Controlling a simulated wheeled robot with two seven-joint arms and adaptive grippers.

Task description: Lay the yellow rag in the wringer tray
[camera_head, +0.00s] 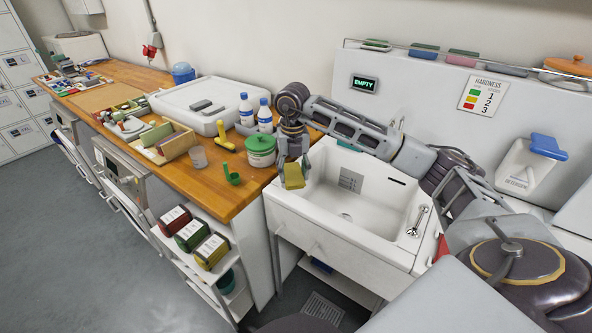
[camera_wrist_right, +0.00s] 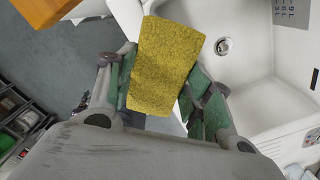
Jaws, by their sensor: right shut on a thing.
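The yellow rag (camera_head: 294,177) hangs from my right gripper (camera_head: 291,158), just above the left rim of the white sink (camera_head: 345,200). In the right wrist view the rag (camera_wrist_right: 163,62) is a flat, rough-textured rectangle between the green-padded fingers of my right gripper (camera_wrist_right: 160,95), which are shut on it. Beyond it there lie the sink's wall and drain. I cannot tell for sure which thing is the wringer tray. My left gripper is not in view.
Left of the sink, the wooden counter (camera_head: 222,203) holds a green-lidded tub (camera_head: 260,151), a green scoop (camera_head: 232,175), a yellow-handled tool (camera_head: 224,136), two white bottles and a large white lidded box (camera_head: 198,104). The sink basin looks empty. A tap fitting (camera_head: 418,221) sits on its right rim.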

